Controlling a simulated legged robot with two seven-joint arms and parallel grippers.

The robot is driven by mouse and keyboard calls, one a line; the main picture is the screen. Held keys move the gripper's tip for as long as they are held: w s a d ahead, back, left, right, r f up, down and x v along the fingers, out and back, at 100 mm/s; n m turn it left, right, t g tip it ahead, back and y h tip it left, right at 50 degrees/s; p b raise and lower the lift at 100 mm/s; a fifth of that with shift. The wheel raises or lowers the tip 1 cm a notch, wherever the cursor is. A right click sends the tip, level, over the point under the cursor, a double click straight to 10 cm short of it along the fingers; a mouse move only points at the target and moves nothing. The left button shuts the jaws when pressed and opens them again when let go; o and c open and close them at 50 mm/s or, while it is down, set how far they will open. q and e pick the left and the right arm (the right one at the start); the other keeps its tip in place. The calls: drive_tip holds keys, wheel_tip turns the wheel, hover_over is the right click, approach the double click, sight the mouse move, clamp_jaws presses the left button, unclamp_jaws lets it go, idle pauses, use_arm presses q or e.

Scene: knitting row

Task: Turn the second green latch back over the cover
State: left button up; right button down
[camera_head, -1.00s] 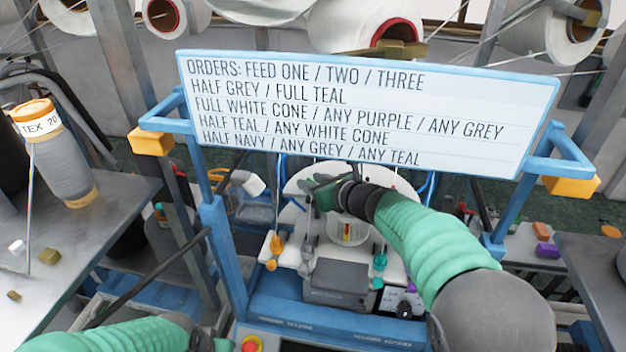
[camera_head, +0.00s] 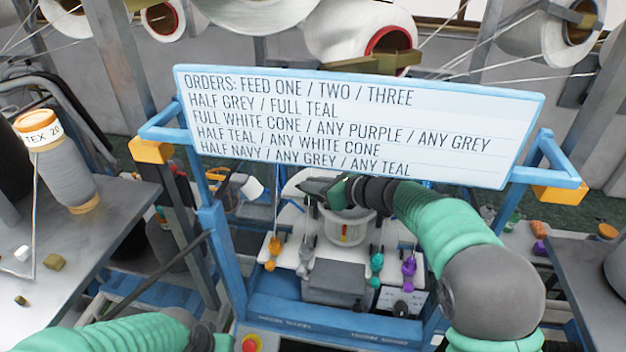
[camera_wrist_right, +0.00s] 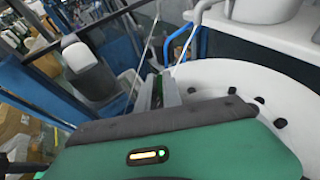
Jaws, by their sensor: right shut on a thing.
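My right gripper (camera_head: 318,188) reaches over the back of the round white machine top (camera_head: 300,182), under the order board. In the right wrist view its fingers (camera_wrist_right: 160,92) are close together at the white plate's left edge, with a thin green piece (camera_wrist_right: 157,90) between them. This seems to be a green latch; which one it is I cannot tell. The gripper's green body hides much of the plate there. I cannot clearly make out the cover or the other latches. My left arm shows at the bottom left, with its fingers out of view.
The order board (camera_head: 355,125) on its blue frame (camera_head: 215,235) stands close above my right arm. Orange (camera_head: 272,255), teal (camera_head: 377,265) and purple (camera_head: 408,270) feeders sit before the white cylinder. Grey tables flank the machine. Thin yarns run beside the fingers.

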use_arm(q)
drive_tip(key=shift+a, duration=0.1)
use_arm(e)
drive_tip(key=shift+r, duration=0.2)
drive_tip(key=c, duration=1.6)
unclamp_jaws()
drive_tip(key=shift+w, duration=0.1)
drive_tip(key=shift+o, duration=0.5)
drive_tip(key=shift+f, duration=0.15)
use_arm(q)
drive_tip(key=shift+w+f, duration=0.1)
use_arm(e)
drive_tip(key=shift+d, duration=0.1)
